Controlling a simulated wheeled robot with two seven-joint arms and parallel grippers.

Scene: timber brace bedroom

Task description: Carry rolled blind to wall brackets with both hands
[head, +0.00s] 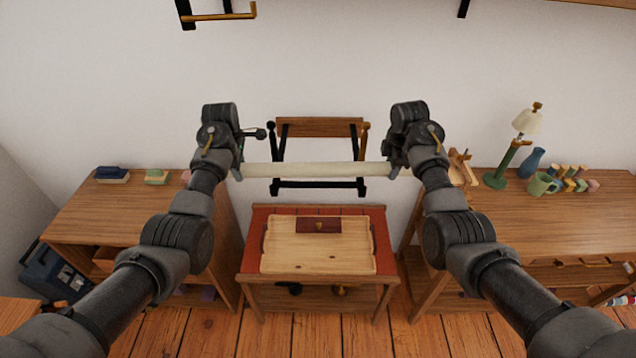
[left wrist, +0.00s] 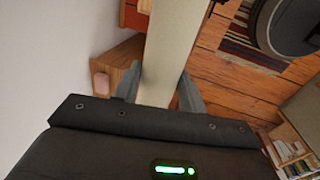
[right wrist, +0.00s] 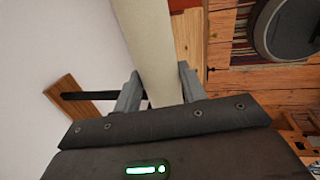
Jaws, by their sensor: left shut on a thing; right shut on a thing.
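The rolled blind (head: 315,170) is a long cream tube held level in front of the white wall. My left gripper (head: 236,172) is shut on its left end, and my right gripper (head: 396,171) is shut on its right end. In the left wrist view the blind (left wrist: 175,35) runs between the two fingers. In the right wrist view the blind (right wrist: 148,40) also passes between the fingers. High on the wall are a black bracket with a brass rod (head: 220,16) at upper left and a black bracket piece (head: 463,8) at upper right, cut by the frame's top edge.
A black wall frame with a wooden board (head: 320,127) is behind the blind. Below stands a small red-topped table (head: 380,240) with a wooden tray (head: 300,255). Wooden desks flank it; the right desk (head: 500,225) bears a green lamp (head: 508,160), blue vase (head: 532,162) and mug (head: 540,184).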

